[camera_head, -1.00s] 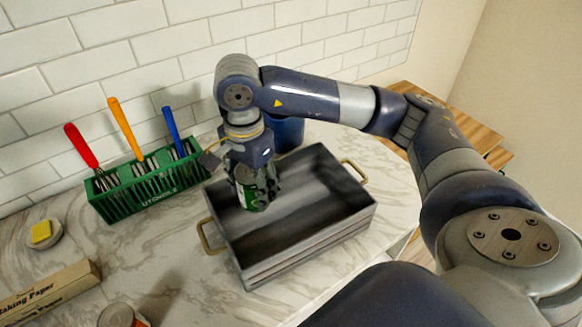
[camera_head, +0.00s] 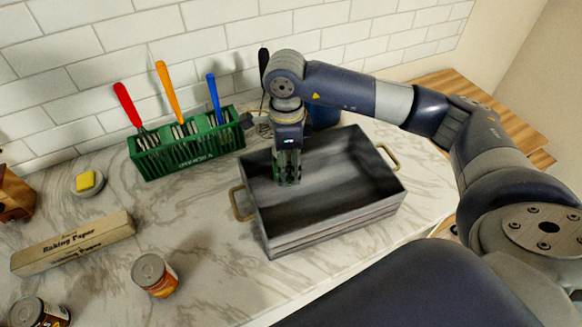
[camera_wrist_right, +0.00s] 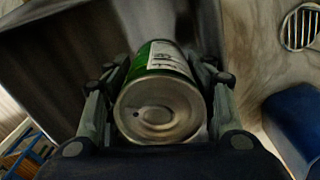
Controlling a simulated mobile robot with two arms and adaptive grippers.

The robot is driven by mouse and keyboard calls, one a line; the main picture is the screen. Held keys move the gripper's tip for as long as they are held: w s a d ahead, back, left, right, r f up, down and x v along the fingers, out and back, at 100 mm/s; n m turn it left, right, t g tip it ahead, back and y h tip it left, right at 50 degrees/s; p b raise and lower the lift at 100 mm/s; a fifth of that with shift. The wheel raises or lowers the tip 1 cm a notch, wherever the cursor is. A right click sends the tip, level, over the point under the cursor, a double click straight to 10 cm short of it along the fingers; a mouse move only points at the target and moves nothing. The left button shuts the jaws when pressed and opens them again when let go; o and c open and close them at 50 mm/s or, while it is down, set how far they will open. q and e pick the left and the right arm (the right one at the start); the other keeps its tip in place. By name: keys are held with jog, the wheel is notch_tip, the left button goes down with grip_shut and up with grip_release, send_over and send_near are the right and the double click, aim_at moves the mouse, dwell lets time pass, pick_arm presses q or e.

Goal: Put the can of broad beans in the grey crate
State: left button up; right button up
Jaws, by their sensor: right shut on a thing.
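The can of broad beans (camera_wrist_right: 160,95) is green with a whitish label and a bare metal end that faces the right wrist camera. My right gripper (camera_head: 288,180) is shut on it, with fingers on both sides of the can. In the head view the fingers hide most of the can. The grey crate (camera_head: 330,226) is a dark open box with two brass handles. The gripper and can are over the crate's left part, reaching inside its rim. I cannot tell whether the can touches the crate floor. My left gripper is not in view.
A green utensil rack (camera_head: 188,152) stands left of the crate, and a blue container (camera_head: 325,117) behind it. A baking paper box (camera_head: 72,244), an orange-labelled can (camera_head: 155,275), a dark can (camera_head: 40,312) and a yellow block on a dish (camera_head: 87,182) are further left.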

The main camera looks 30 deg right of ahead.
notch_tip(320, 180, down, 4)
jog(key=shift+a+r+p, duration=0.1)
jog(key=shift+r+p, duration=0.05)
jog(key=shift+p, duration=0.45)
jog(key=shift+f, duration=0.25)
jog(key=o, duration=1)
jog(key=shift+o, duration=0.2)
